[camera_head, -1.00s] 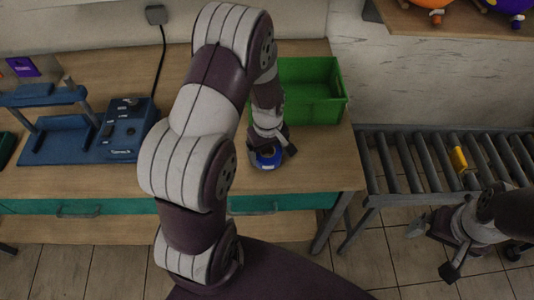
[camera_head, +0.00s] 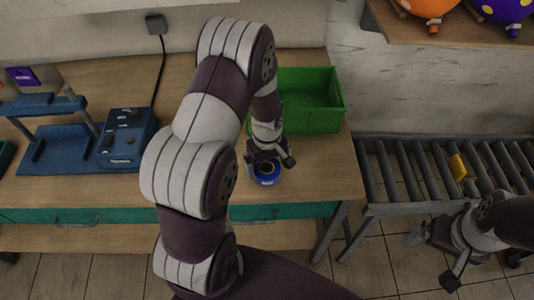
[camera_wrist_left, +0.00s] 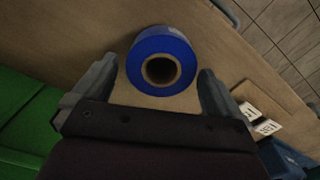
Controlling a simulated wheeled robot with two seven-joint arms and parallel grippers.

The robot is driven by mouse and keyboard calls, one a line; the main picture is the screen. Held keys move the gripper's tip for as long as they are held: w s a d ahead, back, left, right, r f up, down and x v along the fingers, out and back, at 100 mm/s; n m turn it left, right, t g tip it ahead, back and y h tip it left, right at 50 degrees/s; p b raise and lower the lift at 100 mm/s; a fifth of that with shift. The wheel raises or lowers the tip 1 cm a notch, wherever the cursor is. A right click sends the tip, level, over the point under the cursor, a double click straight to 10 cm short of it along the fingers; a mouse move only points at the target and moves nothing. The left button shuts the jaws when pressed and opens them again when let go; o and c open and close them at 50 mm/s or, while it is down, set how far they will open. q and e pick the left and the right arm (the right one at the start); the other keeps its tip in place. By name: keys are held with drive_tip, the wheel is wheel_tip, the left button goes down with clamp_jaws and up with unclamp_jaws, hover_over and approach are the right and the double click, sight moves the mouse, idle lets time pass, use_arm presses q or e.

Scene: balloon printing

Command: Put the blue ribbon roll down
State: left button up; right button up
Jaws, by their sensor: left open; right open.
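The blue ribbon roll (camera_head: 266,174) lies flat on the wooden table, in front of the green bin. In the left wrist view the blue ribbon roll (camera_wrist_left: 162,40) shows its brown cardboard core facing the camera. My left gripper (camera_head: 271,160) is just above and behind the roll. In the left wrist view its two fingers (camera_wrist_left: 156,85) are spread wide, one on each side of the roll, with clear gaps. My right gripper (camera_head: 432,259) is open and empty at the lower right, in front of the roller conveyor.
The green bin (camera_head: 312,121) stands behind the roll. A blue machine (camera_head: 126,138) and a blue stand (camera_head: 62,147) are on the table's left. A roller conveyor (camera_head: 409,180) carries a yellow item (camera_head: 457,167). Balloons (camera_head: 428,6) sit on a shelf. Table around the roll is clear.

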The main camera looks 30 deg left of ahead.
use_arm(q)
wheel_tip(320, 180, up, 10)
drive_tip(key=s+d+r+m+t, duration=0.1)
drive_tip(key=s+d+r+m, duration=0.2)
drive_tip(key=s+d+m, duration=0.3)
drive_tip(key=s+m, duration=0.3)
drive_tip(key=m, duration=0.2)
drive_tip(key=shift+d+r+b, duration=0.15)
drive_tip(key=shift+d+b, duration=0.1)
drive_tip(key=shift+b, duration=0.15)
drive_tip(key=shift+s, duration=0.15)
